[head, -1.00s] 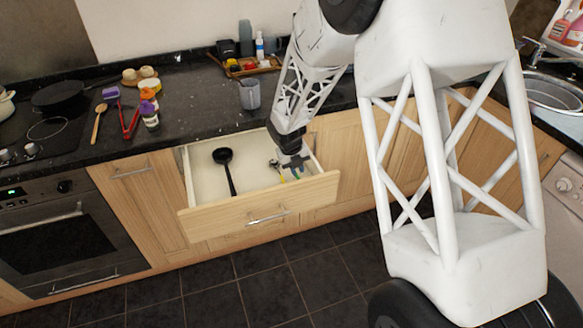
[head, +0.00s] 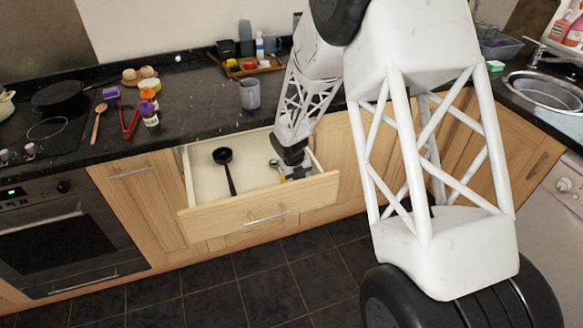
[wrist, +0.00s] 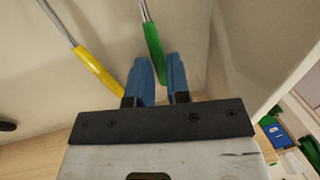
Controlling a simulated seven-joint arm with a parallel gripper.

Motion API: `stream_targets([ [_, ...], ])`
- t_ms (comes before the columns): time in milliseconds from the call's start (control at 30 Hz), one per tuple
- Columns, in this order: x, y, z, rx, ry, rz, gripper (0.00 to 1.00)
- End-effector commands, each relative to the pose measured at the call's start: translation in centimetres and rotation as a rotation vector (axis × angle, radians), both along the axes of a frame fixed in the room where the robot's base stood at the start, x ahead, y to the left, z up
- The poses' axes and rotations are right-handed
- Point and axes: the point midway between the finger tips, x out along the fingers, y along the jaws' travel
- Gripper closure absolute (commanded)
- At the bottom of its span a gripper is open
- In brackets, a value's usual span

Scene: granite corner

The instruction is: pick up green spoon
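The green spoon's handle (wrist: 153,45) shows in the wrist view, with a grey metal stem running up out of the picture; its bowl is out of view. My gripper (wrist: 160,67) has two blue fingers set apart. The end of the green handle reaches into the gap between them, and I cannot tell whether it touches either finger. In the head view my gripper (head: 297,173) is down at the right side of the open drawer (head: 205,185), and I cannot make out the green spoon there.
A yellow-handled utensil (wrist: 97,69) lies left of my fingers. A black ladle (head: 228,170) lies in the left of the drawer. The drawer's right wall and front panel (head: 262,208) are close to my gripper. A grey mug (head: 250,95) stands on the counter above.

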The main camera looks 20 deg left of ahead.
Motion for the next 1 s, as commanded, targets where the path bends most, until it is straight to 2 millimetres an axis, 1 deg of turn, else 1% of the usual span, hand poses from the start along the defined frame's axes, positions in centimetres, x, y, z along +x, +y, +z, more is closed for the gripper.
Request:
stream_targets([
  [133, 0.05, -0.04, -0.39, 0.001, -0.001, 0.000, 0.83],
  [933, 0.02, -0.04, -0.48, 0.000, 0.000, 0.000, 0.83],
  [967, 0.02, -0.04, -0.48, 0.000, 0.000, 0.000, 0.86],
  [1000, 0.03, -0.04, -0.47, 0.000, 0.000, 0.000, 0.93],
])
